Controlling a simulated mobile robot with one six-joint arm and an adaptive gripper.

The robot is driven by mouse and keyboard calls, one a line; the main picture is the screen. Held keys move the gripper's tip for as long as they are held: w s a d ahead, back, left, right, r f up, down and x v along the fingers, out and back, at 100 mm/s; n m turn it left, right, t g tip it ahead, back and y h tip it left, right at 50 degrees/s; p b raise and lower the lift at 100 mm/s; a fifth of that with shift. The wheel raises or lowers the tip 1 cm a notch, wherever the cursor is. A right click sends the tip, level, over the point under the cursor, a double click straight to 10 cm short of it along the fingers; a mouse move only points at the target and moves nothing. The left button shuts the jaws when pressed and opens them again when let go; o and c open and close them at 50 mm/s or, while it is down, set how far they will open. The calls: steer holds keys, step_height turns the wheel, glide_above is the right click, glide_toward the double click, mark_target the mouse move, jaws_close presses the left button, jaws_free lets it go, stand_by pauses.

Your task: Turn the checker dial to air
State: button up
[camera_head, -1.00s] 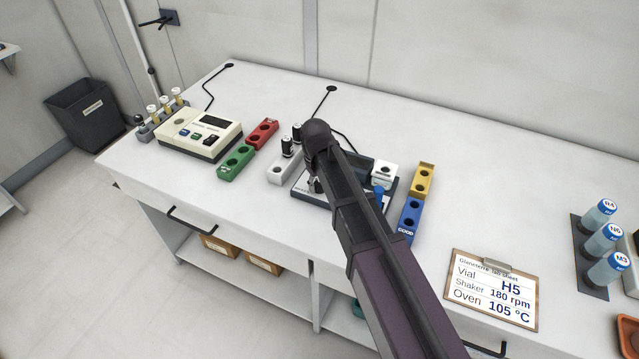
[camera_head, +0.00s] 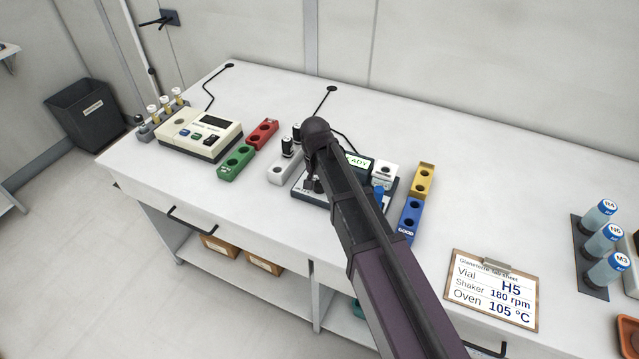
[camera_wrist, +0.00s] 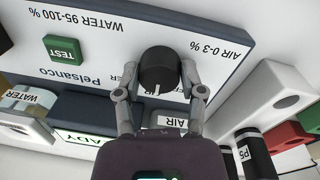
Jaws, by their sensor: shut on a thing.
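The black round dial (camera_wrist: 158,66) sits on the white panel of the checker (camera_wrist: 100,65) in the wrist view. My gripper (camera_wrist: 158,76) is shut on the dial, one finger at each side. The dial's white mark faces the picture's bottom, toward my gripper's body. The panel print reads "AIR 0-3 %" at upper right and "WATER 95-100 %" at upper left, both upside down. A green TEST button (camera_wrist: 63,49) is left of the dial. In the head view my arm hides the dial and most of the checker; its lit display (camera_head: 360,162) shows "ADY".
A label "AIR" (camera_wrist: 172,121) and a label "WATER" (camera_wrist: 30,97) show beside the panel. White, red (camera_head: 263,133) and green (camera_head: 236,162) blocks stand left of the checker. Yellow (camera_head: 423,180) and blue (camera_head: 410,217) blocks stand right. A clipboard (camera_head: 493,292) lies front right.

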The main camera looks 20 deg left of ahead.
steer(key=shift+m, duration=0.3)
steer(key=o, duration=1.2)
steer(key=shift+c, duration=0.2)
steer(key=shift+n, duration=0.4)
